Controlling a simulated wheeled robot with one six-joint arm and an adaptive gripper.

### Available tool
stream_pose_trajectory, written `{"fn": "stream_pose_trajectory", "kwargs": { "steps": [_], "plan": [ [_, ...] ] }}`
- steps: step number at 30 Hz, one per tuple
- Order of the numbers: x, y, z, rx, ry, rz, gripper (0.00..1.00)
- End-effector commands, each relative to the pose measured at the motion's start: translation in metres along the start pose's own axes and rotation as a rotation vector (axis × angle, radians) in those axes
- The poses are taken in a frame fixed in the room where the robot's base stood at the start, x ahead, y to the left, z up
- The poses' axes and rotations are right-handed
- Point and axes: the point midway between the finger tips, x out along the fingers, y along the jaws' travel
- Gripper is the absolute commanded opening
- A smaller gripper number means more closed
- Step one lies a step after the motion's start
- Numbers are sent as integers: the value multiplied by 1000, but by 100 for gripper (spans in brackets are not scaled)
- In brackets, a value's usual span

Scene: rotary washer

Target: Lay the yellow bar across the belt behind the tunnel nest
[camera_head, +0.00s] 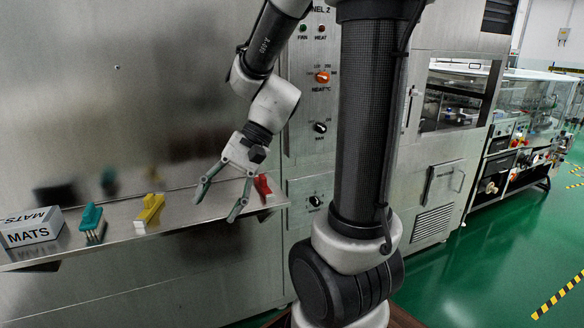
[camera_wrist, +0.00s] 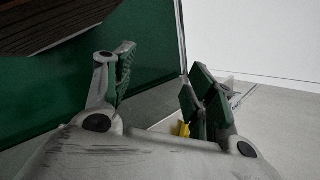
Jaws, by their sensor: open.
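A yellow piece (camera_head: 149,212), which I take to be the yellow bar, sits on the steel shelf (camera_head: 190,215). A small bit of yellow (camera_wrist: 183,130) also shows in the wrist view, mostly hidden behind a finger. My gripper (camera_head: 217,205) is open and empty, fingers pointing down over the shelf, between the yellow piece and a red piece (camera_head: 262,187). It is apart from both. Its spread fingers also show in the wrist view (camera_wrist: 160,85). I cannot make out the belt or the tunnel nest in either view.
A teal piece (camera_head: 92,222) stands left of the yellow one, and a white MATS box (camera_head: 32,228) is at the shelf's left end. A steel wall with a knob panel (camera_head: 318,100) rises behind. Green floor (camera_head: 480,260) is open at the right.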

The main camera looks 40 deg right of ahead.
Motion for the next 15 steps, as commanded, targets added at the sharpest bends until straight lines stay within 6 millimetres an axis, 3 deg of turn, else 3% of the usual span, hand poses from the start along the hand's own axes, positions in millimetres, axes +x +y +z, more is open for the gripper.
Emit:
{"fn": "stream_pose_trajectory", "kwargs": {
  "steps": [1,6,12,15],
  "plan": [
    [-14,15,11,-106,71,68,56],
    [-64,62,22,-435,313,304,56],
    [-113,87,23,-683,526,488,56],
    [-125,92,24,-737,576,532,61]
  ]
}}
